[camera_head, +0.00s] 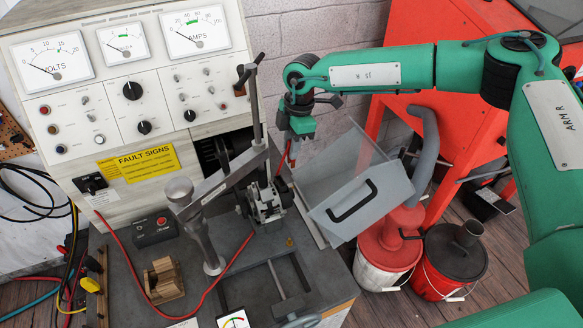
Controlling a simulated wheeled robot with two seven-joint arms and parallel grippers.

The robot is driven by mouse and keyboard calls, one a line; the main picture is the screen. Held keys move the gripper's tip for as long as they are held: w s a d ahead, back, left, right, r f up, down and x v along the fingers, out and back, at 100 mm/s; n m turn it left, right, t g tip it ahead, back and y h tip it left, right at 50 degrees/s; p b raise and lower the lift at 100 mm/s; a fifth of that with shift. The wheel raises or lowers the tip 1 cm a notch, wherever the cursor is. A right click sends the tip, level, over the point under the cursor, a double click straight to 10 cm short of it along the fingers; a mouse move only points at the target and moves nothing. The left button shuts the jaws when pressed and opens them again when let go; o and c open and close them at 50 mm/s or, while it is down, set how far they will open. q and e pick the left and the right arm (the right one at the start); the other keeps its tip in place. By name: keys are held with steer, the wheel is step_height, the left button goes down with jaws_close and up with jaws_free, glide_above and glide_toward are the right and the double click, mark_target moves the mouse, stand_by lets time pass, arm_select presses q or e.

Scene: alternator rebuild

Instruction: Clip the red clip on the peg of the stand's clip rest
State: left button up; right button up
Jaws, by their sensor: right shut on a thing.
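My right gripper (303,136) reaches in from the right and hangs just right of the alternator, jaws down, shut on a slim red piece that appears to be the red clip (285,155). A red lead (246,246) loops over the bench top and rises towards the alternator; its join to the clip is hidden. The test stand (124,107) has a pale panel with gauges, knobs and a yellow label. A wooden strip (103,284) with yellow clips (92,285) stands at the bench's left edge; I cannot tell whether it is the clip rest. No peg is clearly visible. My left gripper is not in view.
The alternator (265,200) sits on the bench top (240,280) beside a metal lever post (205,232). A wooden block (164,281) and a red-button box (154,227) stand left.

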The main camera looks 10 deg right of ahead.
step_height(320, 180, up, 9)
steer(key=b, duration=0.2)
steer(key=shift+b, duration=0.4)
steer(key=shift+r, duration=0.65)
step_height(320, 180, up, 4)
steer(key=shift+f+p, duration=0.15)
steer(key=shift+p, duration=0.3)
steer(key=shift+s+f, duration=0.1)
